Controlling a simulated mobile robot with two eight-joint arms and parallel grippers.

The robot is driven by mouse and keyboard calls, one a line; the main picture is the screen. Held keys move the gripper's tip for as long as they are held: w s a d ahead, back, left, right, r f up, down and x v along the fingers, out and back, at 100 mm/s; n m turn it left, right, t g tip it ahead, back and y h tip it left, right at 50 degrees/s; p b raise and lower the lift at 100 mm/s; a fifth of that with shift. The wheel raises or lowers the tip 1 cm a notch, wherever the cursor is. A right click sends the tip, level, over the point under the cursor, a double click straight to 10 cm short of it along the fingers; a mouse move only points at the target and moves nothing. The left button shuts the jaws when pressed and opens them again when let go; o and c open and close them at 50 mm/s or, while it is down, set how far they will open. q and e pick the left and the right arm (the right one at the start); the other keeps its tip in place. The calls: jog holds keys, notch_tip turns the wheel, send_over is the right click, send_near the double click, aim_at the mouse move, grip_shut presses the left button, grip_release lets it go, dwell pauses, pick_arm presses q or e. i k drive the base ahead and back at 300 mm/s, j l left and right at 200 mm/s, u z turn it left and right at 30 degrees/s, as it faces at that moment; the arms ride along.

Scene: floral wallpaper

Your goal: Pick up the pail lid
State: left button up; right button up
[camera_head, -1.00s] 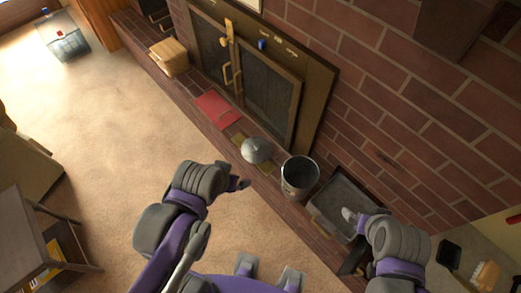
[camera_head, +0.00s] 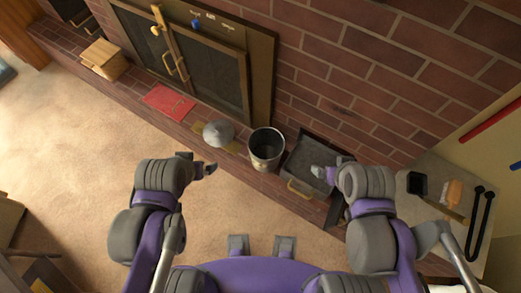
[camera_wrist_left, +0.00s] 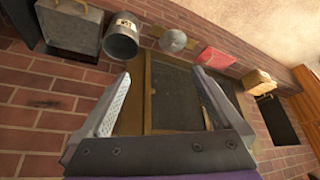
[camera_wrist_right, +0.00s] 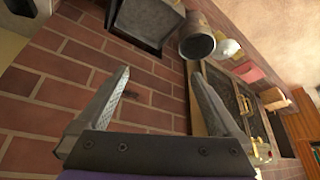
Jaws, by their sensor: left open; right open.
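The pail lid (camera_head: 218,133) is a grey metal disc with a raised middle, lying on the brick hearth just left of the metal pail (camera_head: 266,150). The lid also shows in the left wrist view (camera_wrist_left: 173,41) and in the right wrist view (camera_wrist_right: 228,46). The pail is open-topped and upright. My left gripper (camera_head: 208,170) is open and empty, in front of the lid in the head view and apart from it. My right gripper (camera_head: 322,172) is open and empty, over the grey tray to the right of the pail.
The grey tray (camera_head: 299,185) sits right of the pail on the hearth. A red book-like item (camera_head: 169,101) and a wooden box (camera_head: 97,60) lie left of the lid. The fireplace doors (camera_head: 215,75) stand behind. A brush (camera_head: 453,193) lies at right. The carpet in front is clear.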

aim_at(218, 130)
jog(key=i+j+z, duration=0.25)
jog(key=j, duration=0.35)
jog(key=i+j+z, duration=0.1)
jog(key=j+z, duration=0.15)
jog(key=j, duration=0.35)
jog(key=i+j+z, duration=0.1)
jog(key=j+z, duration=0.15)
jog(key=j, duration=0.4)
jog(key=j+z, duration=0.25)
jog(key=j, duration=0.4)
jog(key=i, duration=0.05)
